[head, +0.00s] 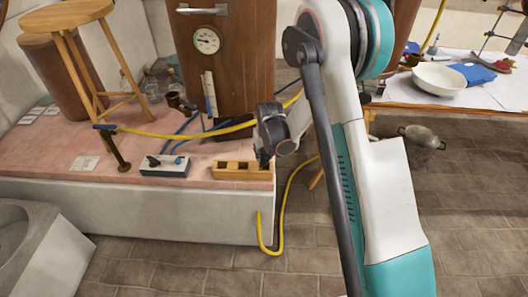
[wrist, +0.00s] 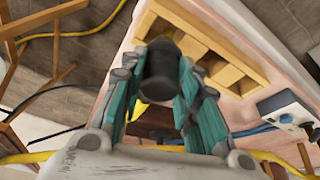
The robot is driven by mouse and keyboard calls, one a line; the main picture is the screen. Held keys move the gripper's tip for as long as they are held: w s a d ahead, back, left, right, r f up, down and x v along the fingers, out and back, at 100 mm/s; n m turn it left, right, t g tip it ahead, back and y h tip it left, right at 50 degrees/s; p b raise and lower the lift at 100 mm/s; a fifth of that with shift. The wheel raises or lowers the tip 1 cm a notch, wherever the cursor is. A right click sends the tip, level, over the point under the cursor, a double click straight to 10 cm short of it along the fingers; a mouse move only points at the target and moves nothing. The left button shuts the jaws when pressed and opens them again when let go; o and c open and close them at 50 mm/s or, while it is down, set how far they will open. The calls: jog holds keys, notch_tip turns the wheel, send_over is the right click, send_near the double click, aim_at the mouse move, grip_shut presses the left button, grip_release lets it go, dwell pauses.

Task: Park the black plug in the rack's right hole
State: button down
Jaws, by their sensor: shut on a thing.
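The wooden rack (head: 235,174) lies on the pink tiled ledge near its front corner, with dark openings in its top. It also shows in the wrist view (wrist: 246,66), just beyond my fingertips. My gripper (wrist: 163,75) is shut on the black plug (wrist: 160,82), which sits between the teal fingers. In the wrist view the plug's end overlaps the near side of the rack. In the head view my gripper is over the rack's right end, and my arm hides most of the plug. I cannot tell whether the plug touches the rack or is in a hole.
A yellow cable (head: 190,135) runs left from my gripper, and more of it hangs over the ledge to the floor. A blue-and-white switch box (head: 165,166) stands left of the rack. A wooden stool (head: 75,50) and a cabinet with a gauge (head: 207,40) stand behind.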

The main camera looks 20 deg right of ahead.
aim_at(264, 159)
jog(key=shift+f, duration=2.2)
dwell(4.0)
jog(key=c, duration=1.1)
grip_release()
jog(key=shift+r, duration=0.2)
